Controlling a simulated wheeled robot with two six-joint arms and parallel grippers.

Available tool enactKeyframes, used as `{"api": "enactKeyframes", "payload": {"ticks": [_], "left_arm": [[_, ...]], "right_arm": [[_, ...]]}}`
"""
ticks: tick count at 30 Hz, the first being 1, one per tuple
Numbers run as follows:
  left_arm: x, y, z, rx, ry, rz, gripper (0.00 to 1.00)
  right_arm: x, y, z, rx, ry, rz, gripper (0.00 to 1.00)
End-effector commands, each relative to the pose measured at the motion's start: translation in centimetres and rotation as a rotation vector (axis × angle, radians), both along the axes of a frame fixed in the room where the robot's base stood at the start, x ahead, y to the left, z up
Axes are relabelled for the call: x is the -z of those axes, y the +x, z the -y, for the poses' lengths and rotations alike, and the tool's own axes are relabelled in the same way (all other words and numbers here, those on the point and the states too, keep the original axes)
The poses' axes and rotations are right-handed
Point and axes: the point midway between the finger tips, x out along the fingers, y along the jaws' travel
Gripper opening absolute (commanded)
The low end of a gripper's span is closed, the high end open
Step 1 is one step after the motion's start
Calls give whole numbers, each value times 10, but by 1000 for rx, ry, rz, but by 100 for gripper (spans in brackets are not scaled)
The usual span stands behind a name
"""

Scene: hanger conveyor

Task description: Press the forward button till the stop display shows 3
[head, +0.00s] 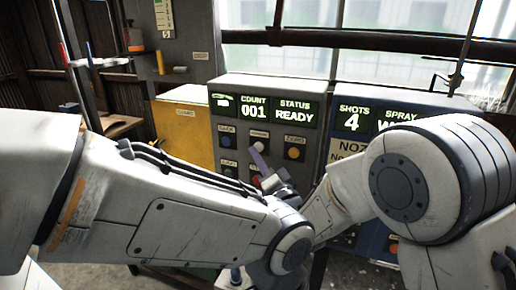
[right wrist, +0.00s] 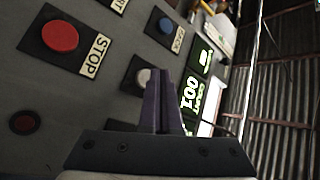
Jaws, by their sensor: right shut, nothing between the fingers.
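The grey control panel (head: 226,87) carries a white button (head: 258,142) in the middle of its upper row; the label above is too small to read surely. My right gripper (head: 255,154) is shut and empty, its purple fingertips just at this button. In the right wrist view the fingers (right wrist: 165,78) overlap the white button (right wrist: 146,77) and partly hide it; I cannot tell whether they touch. A small display (head: 222,103) at the panel's top left shows a pale shape that I cannot read as a number. My left gripper is not clearly in view.
The count display (head: 253,108) reads 001 and the status display (head: 295,111) reads READY. A blue button (head: 227,141) and an orange one (head: 294,153) flank the white one. A red STOP button (right wrist: 60,36) shows in the wrist view. A yellow box (head: 183,133) stands left.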

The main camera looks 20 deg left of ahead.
Motion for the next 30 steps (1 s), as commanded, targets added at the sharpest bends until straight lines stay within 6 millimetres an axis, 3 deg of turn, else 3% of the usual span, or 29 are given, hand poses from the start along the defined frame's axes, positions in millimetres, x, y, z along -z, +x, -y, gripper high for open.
{"api": "enactKeyframes", "payload": {"ticks": [30], "left_arm": [[8,0,0,0,0,0,0]], "right_arm": [[0,9,0,0,0,0,0]]}}
